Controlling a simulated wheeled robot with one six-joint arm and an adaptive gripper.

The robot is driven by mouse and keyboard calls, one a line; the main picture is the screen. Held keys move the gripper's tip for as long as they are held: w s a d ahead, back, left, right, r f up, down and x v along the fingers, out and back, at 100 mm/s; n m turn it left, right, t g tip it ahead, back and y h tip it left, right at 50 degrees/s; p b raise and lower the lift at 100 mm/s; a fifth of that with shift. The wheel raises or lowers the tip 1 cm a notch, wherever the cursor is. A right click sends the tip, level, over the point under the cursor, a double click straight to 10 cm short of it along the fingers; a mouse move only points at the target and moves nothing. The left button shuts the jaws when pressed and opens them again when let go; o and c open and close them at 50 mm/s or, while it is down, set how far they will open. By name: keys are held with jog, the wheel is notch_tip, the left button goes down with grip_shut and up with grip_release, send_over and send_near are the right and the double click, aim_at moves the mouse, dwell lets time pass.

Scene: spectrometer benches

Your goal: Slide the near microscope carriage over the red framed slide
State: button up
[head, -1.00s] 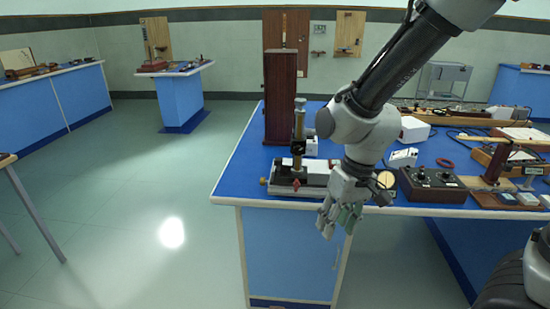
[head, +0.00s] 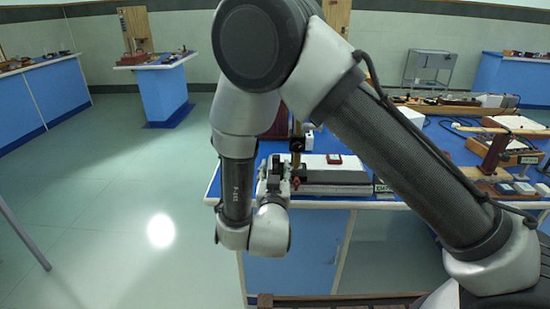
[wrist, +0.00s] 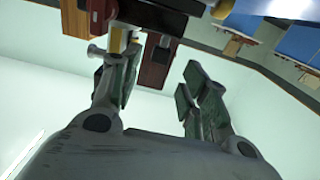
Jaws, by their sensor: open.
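The near microscope carriage, with an upright brass tube (head: 297,146), stands at the left part of a low white-topped bench (head: 312,167). The red framed slide (head: 334,159) lies on that white top, to the right of the tube. My gripper (head: 272,170) is open at the left end of the bench, beside the carriage and a red knob (head: 296,182). In the wrist view my gripper (wrist: 160,76) shows its fingers apart, with brass (wrist: 118,40) close to the left finger. I cannot tell whether they touch. My arm hides the tube's top.
The blue table (head: 462,150) holds a wooden stand (head: 494,153) and several small blocks to the right. A dark red-brown box (wrist: 155,68) stands behind the microscope, mostly hidden in the head view. Open floor (head: 110,220) lies to the left.

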aim_at(276, 160)
jog(key=w, duration=0.7)
jog(key=shift+w+d, duration=0.15)
jog(key=shift+w, duration=0.1)
jog(key=shift+c, duration=0.4)
grip_shut()
